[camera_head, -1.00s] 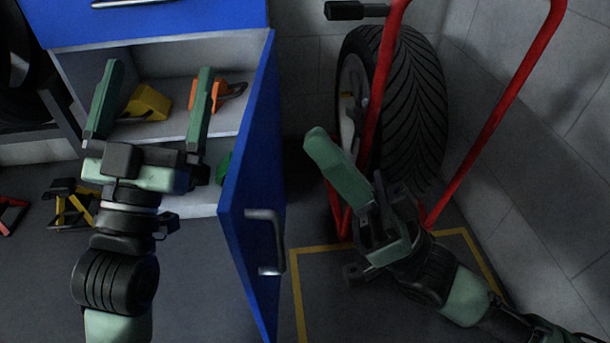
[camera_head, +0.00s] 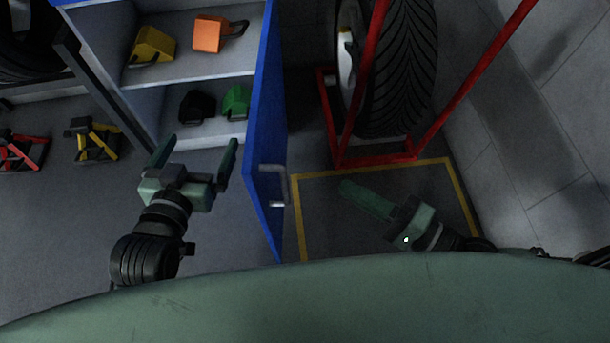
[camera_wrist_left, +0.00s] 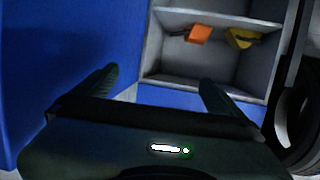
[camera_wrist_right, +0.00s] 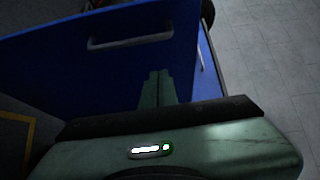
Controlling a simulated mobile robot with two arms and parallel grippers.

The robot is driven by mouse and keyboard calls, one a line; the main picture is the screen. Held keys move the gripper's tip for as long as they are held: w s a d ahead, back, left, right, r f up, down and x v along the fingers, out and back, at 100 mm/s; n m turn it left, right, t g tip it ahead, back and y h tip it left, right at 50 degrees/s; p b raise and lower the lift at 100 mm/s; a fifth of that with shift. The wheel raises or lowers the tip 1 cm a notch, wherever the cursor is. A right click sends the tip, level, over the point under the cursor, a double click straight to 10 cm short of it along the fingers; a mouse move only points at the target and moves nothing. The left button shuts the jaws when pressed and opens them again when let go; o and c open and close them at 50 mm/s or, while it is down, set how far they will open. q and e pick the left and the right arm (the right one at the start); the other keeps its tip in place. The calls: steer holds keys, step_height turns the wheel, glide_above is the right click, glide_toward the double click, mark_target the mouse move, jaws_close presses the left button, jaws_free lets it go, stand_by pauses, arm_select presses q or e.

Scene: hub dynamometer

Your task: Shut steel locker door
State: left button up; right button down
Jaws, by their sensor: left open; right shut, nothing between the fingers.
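The blue locker door (camera_head: 266,140) stands wide open, swung out toward me from the right side of the steel locker (camera_head: 126,65). Its silver bar handle (camera_head: 277,185) is on the right-hand face. My left gripper (camera_head: 196,150) is open and empty, left of the door in front of the locker's opening. My right gripper (camera_head: 345,186) is shut and empty, right of the door and apart from the handle. The right wrist view shows the door (camera_wrist_right: 110,60) and handle (camera_wrist_right: 130,40) ahead of the closed fingers. The left wrist view shows the door's inner side (camera_wrist_left: 60,60) at left.
Shelves hold a yellow item (camera_head: 152,45), an orange item (camera_head: 210,33), a black item (camera_head: 197,106) and a green item (camera_head: 236,101). A red tyre trolley (camera_head: 375,162) with a tyre (camera_head: 405,70) stands right of the door. Stands (camera_head: 92,141) sit at left.

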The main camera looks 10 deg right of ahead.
arm_select(q)
steer(key=shift+s+a+f+g+y+p, duration=0.2)
steer(key=shift+s+f+g, duration=0.2)
steer(key=shift+f, duration=0.3)
steer(key=shift+s+a+f+g+y+p, duration=0.1)
steer(key=shift+s+a+f+g+p, duration=0.25)
steer(key=shift+f, duration=0.3)
steer(key=shift+s+a+f+g+y+p, duration=0.1)
steer(key=shift+s+f+g, duration=0.35)
steer(key=shift+f, duration=0.25)
arm_select(e)
steer(key=w+a, duration=0.3)
steer(key=a, duration=0.5)
steer(key=shift+w+a, duration=0.2)
steer(key=shift+w, duration=0.1)
